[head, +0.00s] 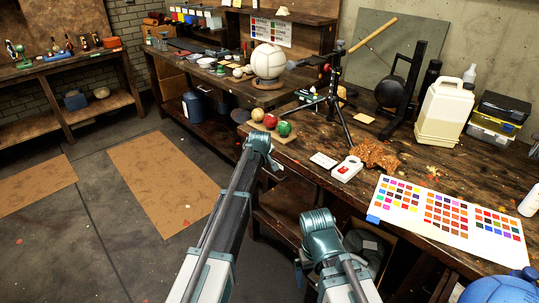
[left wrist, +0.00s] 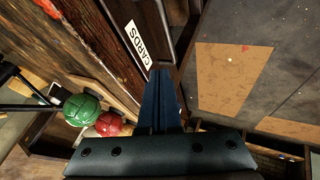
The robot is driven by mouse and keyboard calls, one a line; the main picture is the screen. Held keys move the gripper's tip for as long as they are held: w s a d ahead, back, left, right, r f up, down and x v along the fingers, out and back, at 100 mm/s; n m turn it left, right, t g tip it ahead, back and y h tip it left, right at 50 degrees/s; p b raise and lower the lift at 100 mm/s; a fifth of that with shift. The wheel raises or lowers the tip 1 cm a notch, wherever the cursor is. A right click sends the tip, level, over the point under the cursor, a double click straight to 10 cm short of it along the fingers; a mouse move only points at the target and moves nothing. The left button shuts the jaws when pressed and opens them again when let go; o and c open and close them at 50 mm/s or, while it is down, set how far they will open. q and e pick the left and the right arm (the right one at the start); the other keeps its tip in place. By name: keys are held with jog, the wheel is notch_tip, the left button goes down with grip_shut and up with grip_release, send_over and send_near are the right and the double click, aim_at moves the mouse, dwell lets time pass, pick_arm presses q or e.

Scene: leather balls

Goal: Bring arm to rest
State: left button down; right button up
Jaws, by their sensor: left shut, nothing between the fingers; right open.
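My left gripper (left wrist: 162,74) shows in the left wrist view. Its blue fingers are shut together with nothing between them, beside the bench's front edge with its CARDS label. A green ball (left wrist: 82,108) and a red ball (left wrist: 110,124) lie to its left, apart from it. In the head view, my left arm (head: 222,215) reaches up to the bench front, and the gripper itself is hidden or unclear. The red ball (head: 270,121), green ball (head: 284,128) and a tan ball (head: 258,114) sit on a wooden board there. My right arm (head: 322,238) is bent low before the bench; its gripper is not visible.
The workbench (head: 330,185) carries a tripod stand (head: 335,105), a white device (head: 346,169), a colour chart (head: 440,215) and a jug (head: 443,108). Open floor (head: 110,240) lies left of my arms.

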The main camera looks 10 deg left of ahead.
pick_arm(q)
jog(key=s+d+m+g+p, duration=0.2)
jog(key=s+d+m, duration=0.1)
jog(key=s, duration=1.2)
jog(key=s+d+r+m+g+p, duration=0.1)
jog(key=s+m, duration=0.4)
jog(key=s, duration=1)
jog(key=s+d+r+m+g+y+p, duration=0.1)
jog(key=s+d+m+g+p, duration=0.2)
jog(key=s, duration=1.2)
jog(key=shift+d+r+m+g+p, duration=0.2)
jog(key=shift+d+m+g+p, duration=0.1)
jog(key=shift+d+m+g, duration=0.65)
jog(key=shift+w, duration=0.1)
